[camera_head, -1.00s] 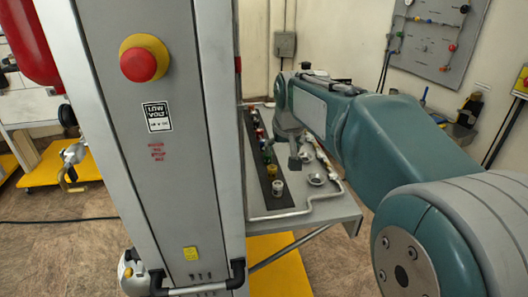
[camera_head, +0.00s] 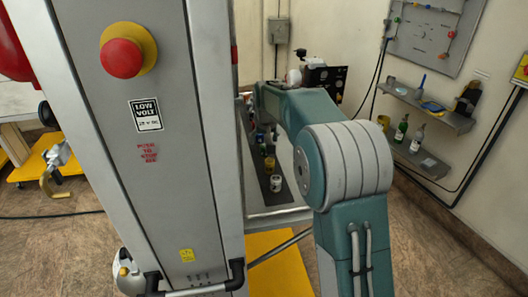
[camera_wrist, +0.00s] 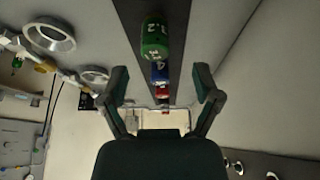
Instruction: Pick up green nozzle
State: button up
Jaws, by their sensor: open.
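The green nozzle (camera_wrist: 155,38) shows in the wrist view near the top centre, with white markings on it. It stands on a dark strip (camera_wrist: 181,52). My gripper (camera_wrist: 161,80) is open, with its two fingers spread to either side of the strip. The green nozzle lies above the line between the fingertips in the picture and no finger appears to touch it. A blue nozzle (camera_wrist: 159,73) and a red nozzle (camera_wrist: 163,93) are in the same row, within the gap between the fingers in the picture. In the head view my gripper is hidden.
In the head view a grey column (camera_head: 150,190) with a red button (camera_head: 121,58) stands close on the left. A white nozzle (camera_head: 276,184) sits at the near end of the strip. Metal rings (camera_wrist: 50,37) lie to the left in the wrist view.

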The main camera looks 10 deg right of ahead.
aim_at(264, 146)
jog(key=x, duration=0.5)
jog(key=shift+d+f, duration=0.15)
jog(key=shift+d, duration=0.1)
grip_shut()
